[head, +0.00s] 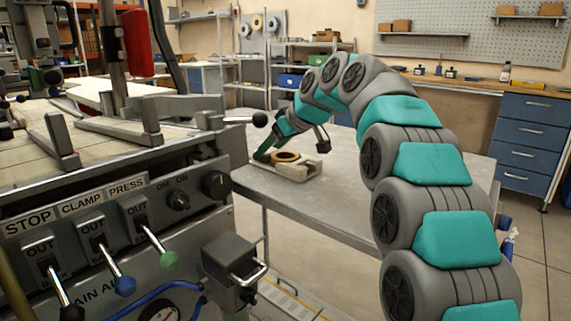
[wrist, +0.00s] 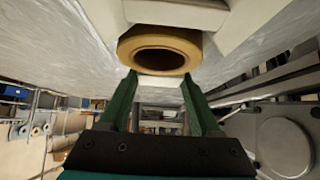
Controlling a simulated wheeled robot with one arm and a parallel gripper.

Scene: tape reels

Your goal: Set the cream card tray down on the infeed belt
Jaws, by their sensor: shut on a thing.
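The cream card tray (head: 303,171) is over the left end of the grey metal table, with a tan tape reel (head: 286,157) on it. Whether its underside touches the table cannot be told. My gripper (head: 264,153) reaches it from behind and the left, with green fingers at the tray's edge. In the wrist view, the fingers of my gripper (wrist: 160,88) stand on either side of a pale tab of the tray (wrist: 161,80), shut on it, just below the reel (wrist: 160,49). I cannot tell for sure which surface is the infeed belt.
A machine (head: 110,215) with levers and labelled switches stands close on the left, its pale slatted bed (head: 95,148) beside the table. The grey table (head: 375,195) is bare to the right of the tray. A blue drawer cabinet (head: 527,140) stands at the far right.

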